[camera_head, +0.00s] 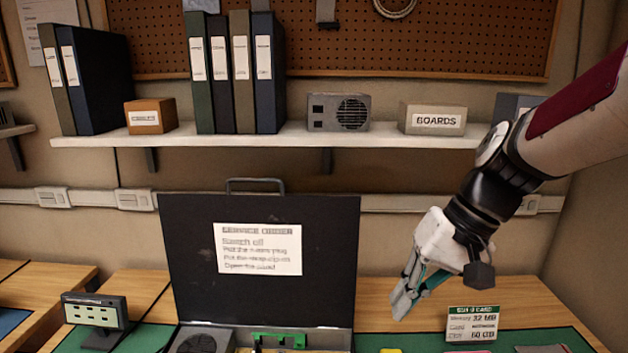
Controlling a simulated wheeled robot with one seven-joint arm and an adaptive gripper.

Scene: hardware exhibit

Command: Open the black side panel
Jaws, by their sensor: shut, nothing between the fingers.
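The black side panel (195,265) stands upright behind an open case, with a grey handle (255,181) on its top edge. A white service order sheet (257,249) is on its face. Below it, the open case (340,338) shows a fan unit (203,343) and a green part (279,340); the frame's bottom edge cuts off the rest. My gripper (400,305) is shut and empty. It points down to the right of the panel, apart from it.
A small sign (472,325) stands on the green mat at the right. A small display (95,312) stands at the left. A shelf (300,139) with binders and boxes runs above the panel.

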